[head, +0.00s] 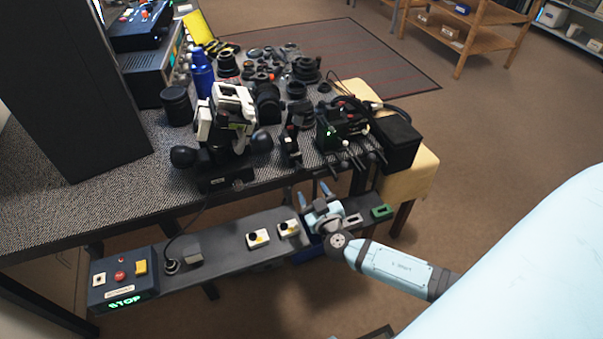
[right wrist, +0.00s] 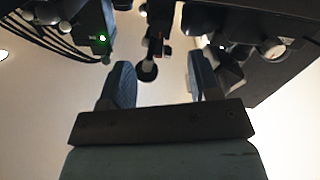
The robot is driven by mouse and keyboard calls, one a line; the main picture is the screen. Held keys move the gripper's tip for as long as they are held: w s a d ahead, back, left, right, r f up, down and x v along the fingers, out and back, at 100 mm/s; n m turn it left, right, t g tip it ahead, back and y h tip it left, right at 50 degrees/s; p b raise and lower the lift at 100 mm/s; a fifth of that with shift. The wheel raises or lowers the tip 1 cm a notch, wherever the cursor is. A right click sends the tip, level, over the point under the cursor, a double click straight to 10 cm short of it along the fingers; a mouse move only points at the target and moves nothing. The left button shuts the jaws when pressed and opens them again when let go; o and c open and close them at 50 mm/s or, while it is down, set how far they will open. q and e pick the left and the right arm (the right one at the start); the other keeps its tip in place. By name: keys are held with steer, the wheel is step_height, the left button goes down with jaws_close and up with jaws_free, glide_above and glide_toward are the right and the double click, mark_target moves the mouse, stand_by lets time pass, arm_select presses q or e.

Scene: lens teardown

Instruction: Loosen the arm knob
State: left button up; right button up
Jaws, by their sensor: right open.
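I cannot tell for sure which part is the arm knob. In the right wrist view a small round black knob (right wrist: 147,72) hangs on a dark stem and appears between my fingers, beyond them. A black upright part (head: 290,148) with a bit of red stands near the table's front edge. A white and black device (head: 228,120) with round black knobs (head: 182,157) stands left of it. My right gripper (head: 314,193) is open and empty in front of the table edge, above the grey shelf; it also shows in the right wrist view (right wrist: 160,70). My left gripper is not in view.
A black unit with a green light (head: 328,134) and several rods reaches past the table edge. A black box (head: 397,143) stands right of it. The grey shelf (head: 215,256) carries a STOP control box (head: 124,280) and small switches (head: 258,238). Lens parts crowd the table behind.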

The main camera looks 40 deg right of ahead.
mark_target(301, 172)
steer(key=p+x, duration=0.1)
steer(key=x, duration=0.7)
steer(key=shift+a, duration=0.1)
steer(key=shift+c, duration=0.2)
steer(key=c, duration=0.9)
